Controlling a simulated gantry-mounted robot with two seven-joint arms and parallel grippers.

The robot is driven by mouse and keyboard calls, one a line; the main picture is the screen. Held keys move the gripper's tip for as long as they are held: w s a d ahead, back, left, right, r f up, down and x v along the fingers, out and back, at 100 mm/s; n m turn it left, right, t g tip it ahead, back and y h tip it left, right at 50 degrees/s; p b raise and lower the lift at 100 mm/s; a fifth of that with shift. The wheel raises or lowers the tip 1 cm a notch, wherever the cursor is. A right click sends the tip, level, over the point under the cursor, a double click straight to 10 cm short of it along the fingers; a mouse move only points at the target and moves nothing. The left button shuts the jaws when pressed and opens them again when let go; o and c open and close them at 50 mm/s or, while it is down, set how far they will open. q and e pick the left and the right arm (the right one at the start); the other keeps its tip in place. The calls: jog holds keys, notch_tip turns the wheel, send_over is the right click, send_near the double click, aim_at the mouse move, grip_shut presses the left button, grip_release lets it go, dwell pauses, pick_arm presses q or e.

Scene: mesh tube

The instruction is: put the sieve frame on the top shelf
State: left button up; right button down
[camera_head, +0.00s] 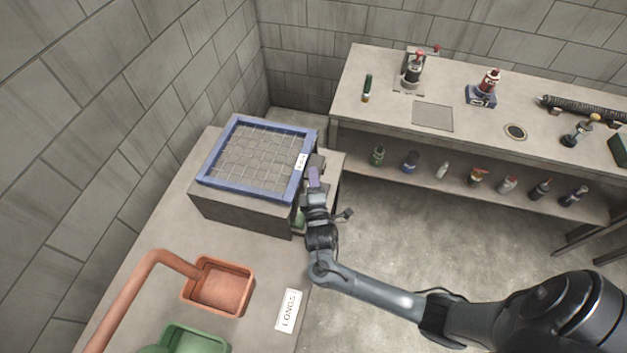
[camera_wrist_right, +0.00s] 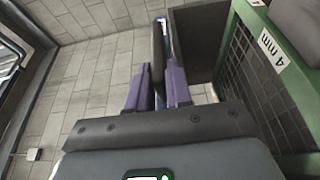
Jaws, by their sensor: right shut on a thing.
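The blue sieve frame (camera_head: 251,193) with grey wire mesh lies on top of a dark box-like rack (camera_head: 238,210) on the left bench in the head view. A white label (camera_head: 302,161), too small to read, sits on its right side. My right gripper (camera_head: 314,178) is at that side, shut on a dark tab at the frame's edge. In the right wrist view the purple fingers (camera_wrist_right: 162,88) close around this dark tab (camera_wrist_right: 157,55), with a thin blue edge beyond. A green sieve frame (camera_wrist_right: 298,72) marked 4 mm is beside them. My left gripper is out of view.
An orange tray (camera_head: 220,288), a green tray (camera_head: 195,340) and a LONGS label (camera_head: 287,310) are on the left bench. A back bench (camera_head: 470,135) carries tools, with several bottles on its lower shelf (camera_head: 425,176). Open floor lies between the benches.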

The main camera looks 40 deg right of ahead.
jog(key=shift+f, duration=0.2)
jog(key=c, duration=1)
grip_release()
jog(key=shift+f, duration=0.1)
jog(key=shift+c, duration=0.2)
jog(key=shift+s, duration=0.1)
jog(key=s+a+f+m+g+y+p, duration=0.1)
jog(key=s+a+f+m+g+y, duration=0.1)
jog(key=s+a+m+g+y, duration=0.3)
jog(key=s+a+f+m+y, duration=0.1)
jog(key=s+a+y, duration=0.3)
jog(key=s+a, duration=0.3)
jog(key=s+r+m+g, duration=0.1)
jog(key=s+r+g, duration=0.1)
jog(key=s, duration=0.5)
jog(key=s+r+m+g+y, duration=0.1)
jog(key=s+r+g, duration=0.2)
jog(key=s, duration=0.4)
jog(key=shift+m+g+y, duration=0.3)
jog(key=shift+m+g, duration=0.1)
jog(key=shift+g, duration=0.3)
